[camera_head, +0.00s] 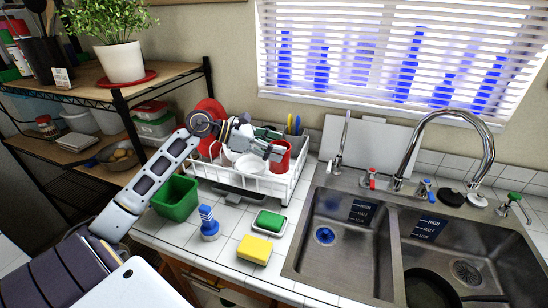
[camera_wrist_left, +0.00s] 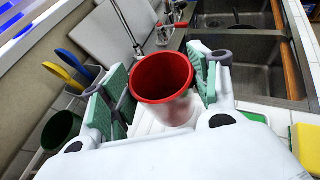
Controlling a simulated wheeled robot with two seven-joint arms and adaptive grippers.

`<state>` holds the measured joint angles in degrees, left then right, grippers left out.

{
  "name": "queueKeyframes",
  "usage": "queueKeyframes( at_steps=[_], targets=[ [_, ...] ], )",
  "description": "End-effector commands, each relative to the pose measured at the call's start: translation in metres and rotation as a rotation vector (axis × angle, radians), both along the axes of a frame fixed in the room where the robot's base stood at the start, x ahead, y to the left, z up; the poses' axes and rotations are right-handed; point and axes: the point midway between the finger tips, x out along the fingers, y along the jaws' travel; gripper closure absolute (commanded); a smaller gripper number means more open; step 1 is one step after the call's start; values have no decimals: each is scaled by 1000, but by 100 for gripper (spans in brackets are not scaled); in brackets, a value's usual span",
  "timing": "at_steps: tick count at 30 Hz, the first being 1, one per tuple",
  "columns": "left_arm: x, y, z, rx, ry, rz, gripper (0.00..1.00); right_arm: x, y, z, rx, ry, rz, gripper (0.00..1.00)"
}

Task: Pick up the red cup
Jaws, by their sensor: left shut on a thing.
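The red cup (camera_head: 281,157) is at the right end of the white dish rack (camera_head: 262,186) on the counter. My left gripper (camera_head: 272,152) reaches in from the left and is shut on the cup. In the left wrist view the cup (camera_wrist_left: 163,82) stands mouth towards the camera between the two green-padded fingers (camera_wrist_left: 165,90), which touch its sides. The cup looks empty inside. Its base is hidden, so I cannot tell whether it touches the rack. My right gripper is not in view.
White dishes (camera_head: 250,163) and a red plate (camera_head: 209,112) stand in the rack. A green bin (camera_head: 175,198), a blue brush (camera_head: 208,222), a yellow sponge (camera_head: 255,249) and a green sponge (camera_head: 269,221) are in front. The double sink (camera_head: 345,240) with its tall faucet (camera_head: 440,115) is at right.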

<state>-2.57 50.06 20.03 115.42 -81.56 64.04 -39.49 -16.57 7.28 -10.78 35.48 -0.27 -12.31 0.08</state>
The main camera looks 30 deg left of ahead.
Motion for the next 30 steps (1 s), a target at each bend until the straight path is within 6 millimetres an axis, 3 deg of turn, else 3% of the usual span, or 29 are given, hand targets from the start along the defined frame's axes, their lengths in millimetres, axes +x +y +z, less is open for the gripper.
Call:
queueKeyframes(
  at_steps=[3,10,26,30],
  targets=[
    [0,0,17,3,-3,0,86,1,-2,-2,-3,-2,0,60],
    [0,0,36,0,-2,1,86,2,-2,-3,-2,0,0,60],
    [0,0,39,-1,-1,1,86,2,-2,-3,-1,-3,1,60],
    [0,0,39,-1,-1,1,86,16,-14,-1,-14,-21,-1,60]
  ],
)
